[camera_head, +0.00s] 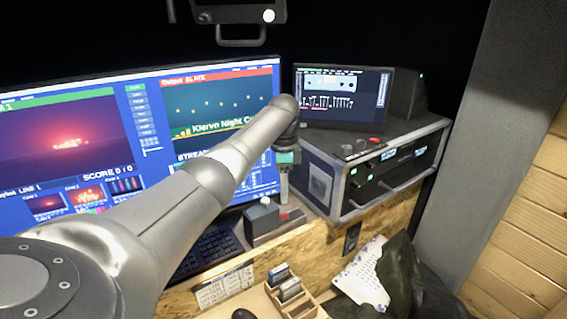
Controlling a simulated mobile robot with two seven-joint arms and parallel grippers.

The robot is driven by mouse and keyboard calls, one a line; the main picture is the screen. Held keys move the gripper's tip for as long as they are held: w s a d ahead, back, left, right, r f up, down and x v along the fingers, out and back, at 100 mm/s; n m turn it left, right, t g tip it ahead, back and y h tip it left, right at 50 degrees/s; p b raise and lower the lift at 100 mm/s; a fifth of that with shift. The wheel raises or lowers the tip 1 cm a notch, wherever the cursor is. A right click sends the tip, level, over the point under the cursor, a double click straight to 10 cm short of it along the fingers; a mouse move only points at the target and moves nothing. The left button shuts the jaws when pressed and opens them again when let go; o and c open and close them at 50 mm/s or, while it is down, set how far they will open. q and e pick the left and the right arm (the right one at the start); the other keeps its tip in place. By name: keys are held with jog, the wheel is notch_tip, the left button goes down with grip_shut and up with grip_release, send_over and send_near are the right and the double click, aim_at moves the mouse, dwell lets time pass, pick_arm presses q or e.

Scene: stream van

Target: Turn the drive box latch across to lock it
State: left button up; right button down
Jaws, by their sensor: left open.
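My left arm crosses the view from the lower left. My left gripper (284,186) hangs down at its end, beside the left wall of a black rack case (342,208) with metal edges. It is open and looks empty; its fingers show small and nearly edge-on. A pale square plate (320,184) is set in that wall, right of the gripper. A wooden holder (306,301) with small upright drives or cards (280,273) is at the bottom middle. I cannot make out for sure which thing is the drive box or its latch. My right gripper is out of view.
A large monitor (55,135) stands behind my arm. A smaller screen (343,95) sits on the case. A small control box (264,220) with a red button is below my gripper. A keyboard (208,247) is partly hidden. Dark cloth (425,285) lies at the lower right.

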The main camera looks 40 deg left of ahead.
pick_arm(q)
notch_tip(320, 180, up, 8)
send_over(282, 217)
jog(key=shift+w, duration=0.35)
jog(key=f+m, duration=0.5)
jog(key=m, duration=0.7)
jog(key=f+m, duration=0.5)
jog(key=m, duration=0.7)
jog(key=f+m, duration=0.5)
jog(key=m, duration=0.7)
jog(key=shift+w+d+f, duration=0.1)
jog(key=shift+w+d, duration=0.3)
